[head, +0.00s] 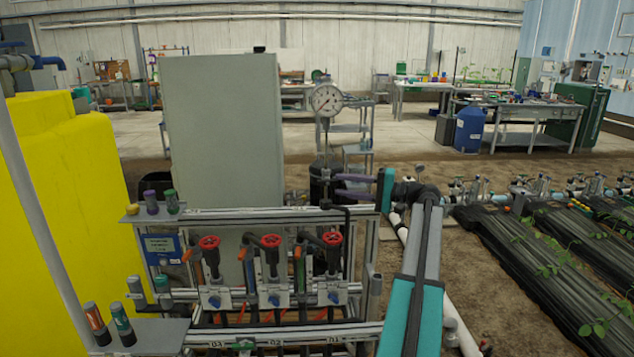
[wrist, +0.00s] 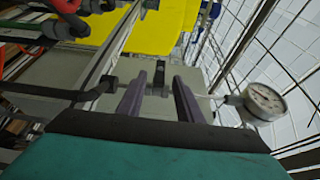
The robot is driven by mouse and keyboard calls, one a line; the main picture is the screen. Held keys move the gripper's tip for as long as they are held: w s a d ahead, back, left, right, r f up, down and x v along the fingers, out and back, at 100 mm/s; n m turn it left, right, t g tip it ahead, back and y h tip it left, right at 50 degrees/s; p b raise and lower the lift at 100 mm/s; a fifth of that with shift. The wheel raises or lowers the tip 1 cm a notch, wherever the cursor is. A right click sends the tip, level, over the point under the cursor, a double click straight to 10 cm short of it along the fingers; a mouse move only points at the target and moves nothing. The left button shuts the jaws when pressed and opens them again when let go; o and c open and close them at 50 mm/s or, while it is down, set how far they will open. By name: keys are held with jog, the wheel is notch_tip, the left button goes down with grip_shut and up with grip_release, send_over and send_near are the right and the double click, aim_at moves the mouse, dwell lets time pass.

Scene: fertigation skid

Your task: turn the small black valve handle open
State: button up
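My gripper (head: 339,186) reaches in from the right in the head view, with its two purple fingers apart, one above the other. In the wrist view my gripper (wrist: 159,82) is open. The small black valve handle (wrist: 159,72) shows between the fingertips, with a gap on each side, so it does not look gripped. It sits on a thin pipe that runs to the round pressure gauge (wrist: 265,101). The gauge (head: 327,100) stands above the valve in the head view. There the handle is too small and dark to make out clearly.
Below my gripper is a metal frame (head: 270,213) with several red-handled valves (head: 270,241). A grey cabinet (head: 222,130) stands behind it and a yellow tank (head: 75,200) at left. Purple and green bottles stand on a shelf. Open floor lies beyond.

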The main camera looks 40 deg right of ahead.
jog(key=x, duration=0.9)
jog(key=shift+w+p, duration=0.4)
jog(key=shift+a, duration=0.15)
grip_shut()
